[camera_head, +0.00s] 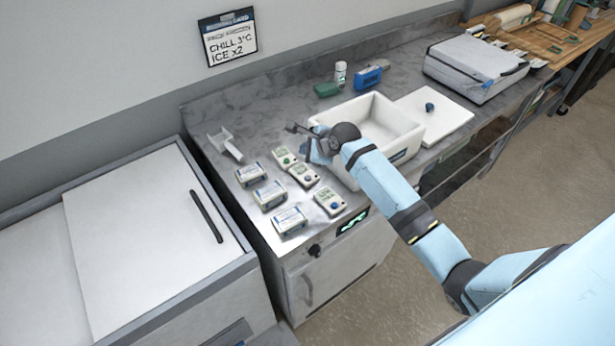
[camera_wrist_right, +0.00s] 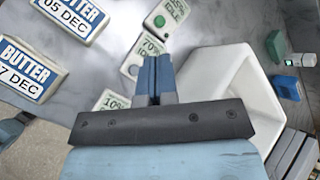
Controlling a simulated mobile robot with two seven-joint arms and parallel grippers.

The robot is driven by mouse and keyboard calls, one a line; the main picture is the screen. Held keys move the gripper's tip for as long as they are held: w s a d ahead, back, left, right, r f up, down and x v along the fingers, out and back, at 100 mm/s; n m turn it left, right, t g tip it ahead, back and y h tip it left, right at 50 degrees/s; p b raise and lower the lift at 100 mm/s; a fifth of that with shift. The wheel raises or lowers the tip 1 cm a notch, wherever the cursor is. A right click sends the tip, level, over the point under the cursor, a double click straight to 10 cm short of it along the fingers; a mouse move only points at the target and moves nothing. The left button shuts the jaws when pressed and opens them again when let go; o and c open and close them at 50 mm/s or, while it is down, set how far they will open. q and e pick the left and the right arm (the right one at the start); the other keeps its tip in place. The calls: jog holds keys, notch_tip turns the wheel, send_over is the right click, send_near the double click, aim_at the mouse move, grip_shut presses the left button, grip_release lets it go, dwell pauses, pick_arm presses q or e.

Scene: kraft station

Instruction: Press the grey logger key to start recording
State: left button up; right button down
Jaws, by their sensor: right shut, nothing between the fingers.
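Three small white loggers lie on the grey counter. One logger (camera_head: 285,157) has a green key, the middle logger (camera_head: 304,176) has a dark or greyish key, and the front logger (camera_head: 330,202) has a blue key. In the right wrist view the middle logger (camera_wrist_right: 147,50) reads 70%, and part of the 10% logger (camera_wrist_right: 112,100) shows left of the fingers. My right gripper (camera_head: 308,155) is shut and empty, above the loggers near the middle one. Its fingers (camera_wrist_right: 157,62) partly cover the 70% logger; contact cannot be told. My left gripper is out of view.
Butter packs (camera_head: 270,194) lie left of the loggers. A white open box (camera_head: 408,140) stands close right of my gripper. A white scoop-like holder (camera_head: 225,145) sits behind the packs. A white board (camera_head: 445,112) lies further right.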

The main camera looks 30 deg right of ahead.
aim_at(308, 179)
jog(key=shift+f+b, duration=0.45)
jog(key=shift+f, duration=3.55)
jog(key=shift+f, duration=0.4)
jog(key=shift+f, duration=0.2)
